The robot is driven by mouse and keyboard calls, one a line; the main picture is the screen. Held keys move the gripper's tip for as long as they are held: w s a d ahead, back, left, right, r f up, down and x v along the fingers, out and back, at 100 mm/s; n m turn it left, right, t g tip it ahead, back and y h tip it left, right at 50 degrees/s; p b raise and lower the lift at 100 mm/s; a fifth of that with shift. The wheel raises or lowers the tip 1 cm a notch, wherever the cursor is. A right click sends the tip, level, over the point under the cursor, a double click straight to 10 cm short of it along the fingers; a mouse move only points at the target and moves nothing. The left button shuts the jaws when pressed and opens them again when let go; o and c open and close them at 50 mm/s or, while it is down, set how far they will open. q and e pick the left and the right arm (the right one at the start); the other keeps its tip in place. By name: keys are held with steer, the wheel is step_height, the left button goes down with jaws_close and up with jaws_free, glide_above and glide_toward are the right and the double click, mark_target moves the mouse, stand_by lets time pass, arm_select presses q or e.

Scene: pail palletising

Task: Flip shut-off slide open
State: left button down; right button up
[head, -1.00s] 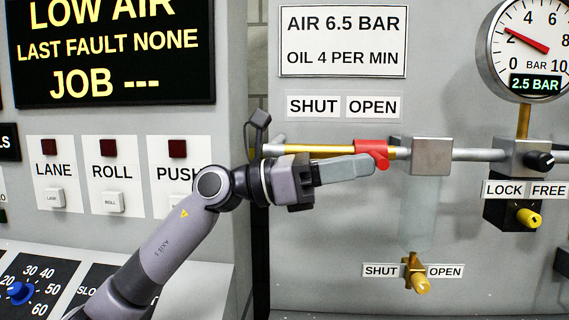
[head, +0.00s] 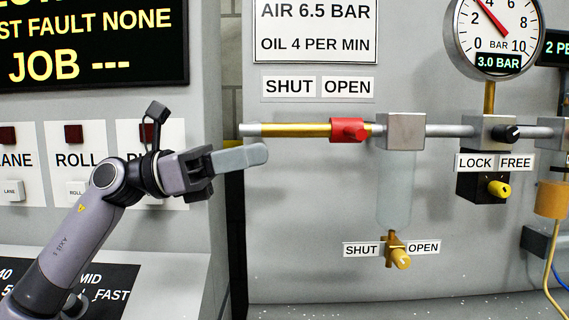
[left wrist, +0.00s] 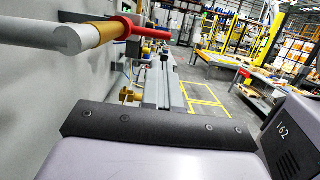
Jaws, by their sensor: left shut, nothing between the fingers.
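My right gripper is not in view.
The pressure gauge (head: 495,32) reads 3.0 BAR. A brass drain tap (head: 398,255) hangs below a clear bowl (head: 395,190). A LOCK/FREE valve with a yellow knob (head: 499,188) is at the right. A button panel (head: 78,165) stands behind my arm.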

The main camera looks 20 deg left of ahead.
arm_select(q)
steer(key=shift+v, duration=1.2)
steer(key=shift+r, duration=0.1)
